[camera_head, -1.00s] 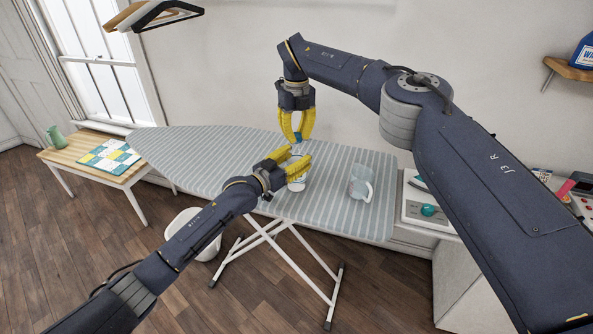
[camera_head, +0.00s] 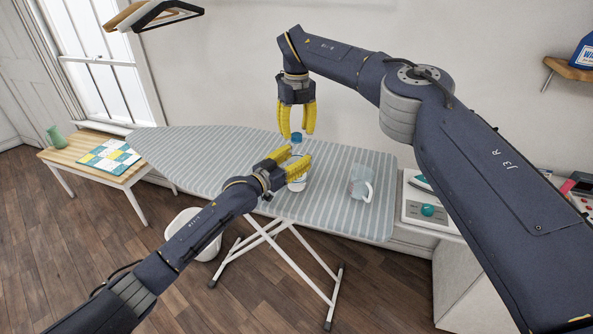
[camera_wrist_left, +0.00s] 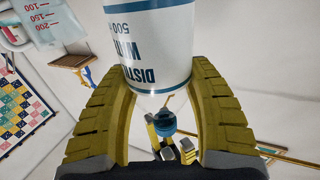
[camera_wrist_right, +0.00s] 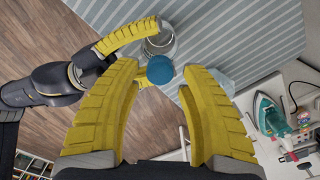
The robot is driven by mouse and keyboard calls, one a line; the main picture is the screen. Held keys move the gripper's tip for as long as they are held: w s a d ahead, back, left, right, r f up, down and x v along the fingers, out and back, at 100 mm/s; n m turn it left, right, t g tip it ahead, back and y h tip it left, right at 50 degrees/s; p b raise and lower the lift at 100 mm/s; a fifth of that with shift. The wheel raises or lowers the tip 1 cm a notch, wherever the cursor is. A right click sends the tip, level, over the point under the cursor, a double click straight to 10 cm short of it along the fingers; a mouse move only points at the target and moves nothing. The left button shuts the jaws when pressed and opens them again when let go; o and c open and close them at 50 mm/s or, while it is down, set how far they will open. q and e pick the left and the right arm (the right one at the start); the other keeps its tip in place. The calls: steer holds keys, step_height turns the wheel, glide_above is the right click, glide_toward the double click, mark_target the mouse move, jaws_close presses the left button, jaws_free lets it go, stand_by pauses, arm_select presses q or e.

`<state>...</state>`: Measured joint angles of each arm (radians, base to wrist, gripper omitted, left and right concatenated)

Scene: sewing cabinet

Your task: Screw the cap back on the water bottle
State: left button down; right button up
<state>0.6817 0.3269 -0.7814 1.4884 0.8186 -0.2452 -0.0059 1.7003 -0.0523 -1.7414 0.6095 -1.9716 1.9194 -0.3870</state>
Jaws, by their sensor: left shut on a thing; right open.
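The water bottle (camera_head: 297,185), white with a blue-lettered label, stands upright over the ironing board. My left gripper (camera_head: 290,163) is shut around its body; the label shows between the fingers in the left wrist view (camera_wrist_left: 150,50). The blue cap (camera_head: 297,137) sits at the top of the bottle's neck; how tightly it is seated cannot be told. My right gripper (camera_head: 296,133) points down above the cap with its fingers spread. In the right wrist view the cap (camera_wrist_right: 160,69) shows beyond the open fingertips, apart from them.
The striped ironing board (camera_head: 220,155) lies beneath. A clear measuring jug (camera_head: 361,182) stands on it to the right of the bottle. A teal iron (camera_wrist_right: 268,112) is further right. A wooden table (camera_head: 62,158) with a patchwork cloth (camera_head: 108,155) is at left. The board's left half is clear.

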step_height(320, 180, up, 10)
stand_by(0.5)
steer(key=shift+r, duration=0.1)
arm_select(q)
steer(key=shift+c, duration=2.1)
jaws_free()
steer(key=shift+s+a, duration=0.1)
steer(key=v, duration=1.1)
steer(key=shift+s+a, duration=0.25)
steer(key=shift+s, duration=0.05)
